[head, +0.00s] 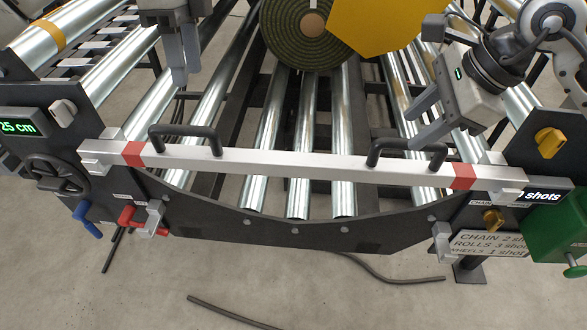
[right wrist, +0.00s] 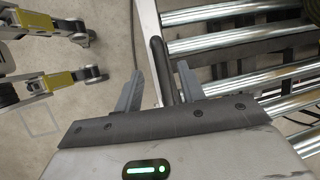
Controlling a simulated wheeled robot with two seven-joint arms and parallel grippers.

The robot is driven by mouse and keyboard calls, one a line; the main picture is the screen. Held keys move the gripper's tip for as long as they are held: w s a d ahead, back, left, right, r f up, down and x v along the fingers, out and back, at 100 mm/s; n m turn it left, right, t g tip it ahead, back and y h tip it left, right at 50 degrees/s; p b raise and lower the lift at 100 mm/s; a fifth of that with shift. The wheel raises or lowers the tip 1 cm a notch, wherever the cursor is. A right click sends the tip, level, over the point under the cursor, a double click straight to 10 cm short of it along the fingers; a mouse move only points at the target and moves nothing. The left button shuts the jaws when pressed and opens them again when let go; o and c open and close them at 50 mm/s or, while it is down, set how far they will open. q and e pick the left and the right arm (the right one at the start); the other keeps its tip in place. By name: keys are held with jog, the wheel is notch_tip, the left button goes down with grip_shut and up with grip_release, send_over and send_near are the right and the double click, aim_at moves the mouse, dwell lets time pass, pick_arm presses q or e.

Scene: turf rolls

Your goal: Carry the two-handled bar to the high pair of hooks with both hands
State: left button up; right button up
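The silver two-handled bar (head: 300,164) has a red band near each end. It spans the dark frame, its ends at a left upper grey bracket (head: 96,158) and a right upper grey bracket (head: 508,190). Lower grey hooks show at left (head: 153,222) and right (head: 441,243). My left gripper (head: 186,78) looks open and empty, above and beyond the left black handle (head: 185,132). My right gripper (head: 420,122) is open near the right black handle (head: 405,144). In the right wrist view that handle (right wrist: 158,62) appears between the spread fingers, not gripped.
Steel rollers (head: 298,125) lie behind the bar, with a turf roll (head: 305,40) and a yellow panel (head: 385,25) beyond. A blue lever (head: 87,220), a red clamp (head: 128,216) and a green box (head: 555,225) stand near the frame. Dark hoses (head: 385,275) lie on the floor.

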jog(key=v, duration=0.5)
jog(key=shift+s+d+r, duration=0.1)
jog(key=shift+d+r, duration=0.05)
jog(key=shift+r, duration=0.15)
